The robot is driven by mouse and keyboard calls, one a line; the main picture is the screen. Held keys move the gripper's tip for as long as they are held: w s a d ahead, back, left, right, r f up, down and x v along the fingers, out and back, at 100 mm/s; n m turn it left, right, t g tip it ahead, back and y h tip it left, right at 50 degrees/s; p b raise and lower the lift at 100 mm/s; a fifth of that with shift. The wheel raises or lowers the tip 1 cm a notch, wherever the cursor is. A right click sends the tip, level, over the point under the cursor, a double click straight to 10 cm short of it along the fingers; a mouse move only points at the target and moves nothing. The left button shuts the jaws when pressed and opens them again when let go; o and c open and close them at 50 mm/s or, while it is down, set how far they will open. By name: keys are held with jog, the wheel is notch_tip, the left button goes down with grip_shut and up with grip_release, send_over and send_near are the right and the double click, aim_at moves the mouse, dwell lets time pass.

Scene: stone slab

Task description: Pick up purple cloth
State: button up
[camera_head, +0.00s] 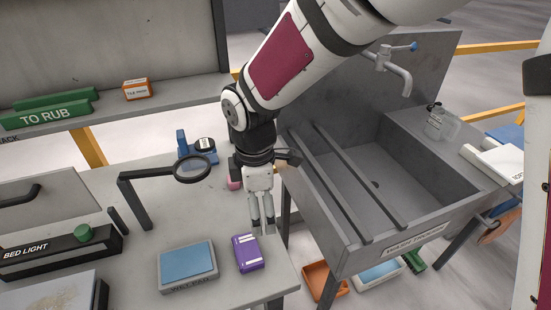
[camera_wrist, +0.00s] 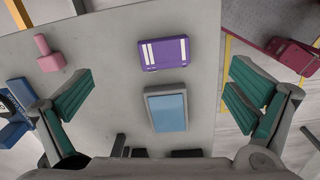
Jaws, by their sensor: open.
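The purple cloth (camera_head: 248,253) is a small folded block with white marks on its top. It lies on the grey slab (camera_head: 140,277) near the front right edge, just right of a blue pad in a grey tray. In the wrist view the purple cloth (camera_wrist: 164,53) is fully visible, between and beyond my fingers. My gripper (camera_head: 262,222) points down above and just behind the cloth. In the wrist view my gripper (camera_wrist: 158,95) shows its green finger pads wide apart with nothing between them.
The blue pad (camera_head: 187,260) sits close to the cloth's left. A magnifier on a stand (camera_head: 192,168) rises behind it. A pink object (camera_wrist: 50,53) stands left in the wrist view. A sink (camera_head: 390,170) with two bars is to the right, past the slab's edge.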

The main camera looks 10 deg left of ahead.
jog(key=s+a+f+n, duration=0.2)
jog(key=a+f, duration=0.1)
jog(key=p, duration=0.1)
send_over(247, 248)
notch_tip(247, 248, down, 8)
jog(key=shift+d+r, duration=0.1)
jog(key=shift+f+p, duration=0.65)
jog(key=shift+f, duration=2.2)
jog(key=c, duration=1.1)
